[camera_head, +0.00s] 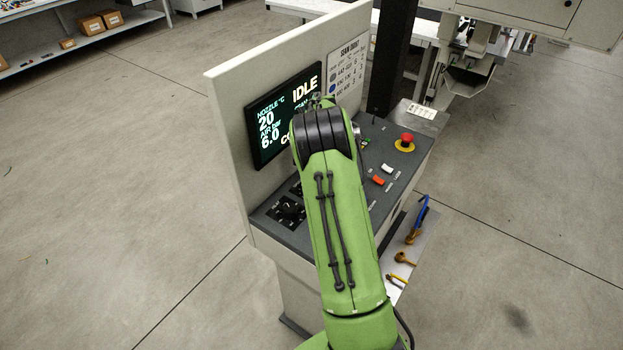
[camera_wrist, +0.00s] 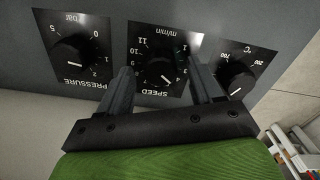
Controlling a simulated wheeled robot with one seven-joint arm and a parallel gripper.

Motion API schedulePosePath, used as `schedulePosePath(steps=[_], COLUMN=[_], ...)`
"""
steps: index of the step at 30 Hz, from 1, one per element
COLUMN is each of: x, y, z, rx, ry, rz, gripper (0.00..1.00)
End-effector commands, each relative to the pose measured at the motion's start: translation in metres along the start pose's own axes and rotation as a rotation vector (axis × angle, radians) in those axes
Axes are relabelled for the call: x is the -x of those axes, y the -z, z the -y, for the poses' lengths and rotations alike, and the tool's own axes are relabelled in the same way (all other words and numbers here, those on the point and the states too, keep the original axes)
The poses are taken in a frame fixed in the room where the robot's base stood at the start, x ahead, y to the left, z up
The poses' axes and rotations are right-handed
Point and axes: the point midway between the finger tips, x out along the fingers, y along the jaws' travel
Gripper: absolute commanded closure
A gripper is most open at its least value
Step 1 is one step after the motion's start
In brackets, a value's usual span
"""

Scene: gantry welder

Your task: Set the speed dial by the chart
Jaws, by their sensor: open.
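The speed dial (camera_wrist: 158,66), a black round knob on a black plate, shows upside down in the middle of the wrist view. Its white pointer mark is toward the lower right, near the 4. My gripper (camera_wrist: 159,72) is open, with one finger on each side of the knob. I cannot tell whether the fingers touch it. The arm hides this dial in the head view. The seam chart (camera_head: 348,70), a white sheet with rows of small text, is on the upright panel; its values are too small to read surely.
The pressure dial (camera_wrist: 72,50) and a °C dial (camera_wrist: 238,72) flank the speed dial. A screen (camera_head: 276,125) reads IDLE, nozzle 20, air 6.0. A red emergency button (camera_head: 406,138) and small switches (camera_head: 378,181) are on the console's right. Tools lie on a low shelf (camera_head: 424,240).

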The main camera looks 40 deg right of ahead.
Motion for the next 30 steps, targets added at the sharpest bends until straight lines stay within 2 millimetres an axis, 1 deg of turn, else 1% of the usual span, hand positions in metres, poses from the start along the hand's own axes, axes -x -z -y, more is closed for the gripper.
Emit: schedulePosePath(steps=[2, 5, 15, 18, 21, 23, 30], x=[0.004, 0.022, 0.119, 0.14, 0.153, 0.157, 0.158], y=[0.0, 0.0, 0.0, 0.0, 0.0, 0.0, 0.0], z=[0.0, -0.001, -0.001, -0.001, -0.001, -0.001, 0.0], rx=[0.0, 0.0, -0.001, -0.001, -0.001, -0.001, 0.0], ry=[-0.001, -0.004, -0.004, -0.003, -0.002, -0.001, 0.0], rz=[-0.001, -0.002, -0.002, -0.002, -0.002, -0.001, 0.0], gripper=[0.35, 0.35, 0.35, 0.35, 0.35, 0.35, 0.35])
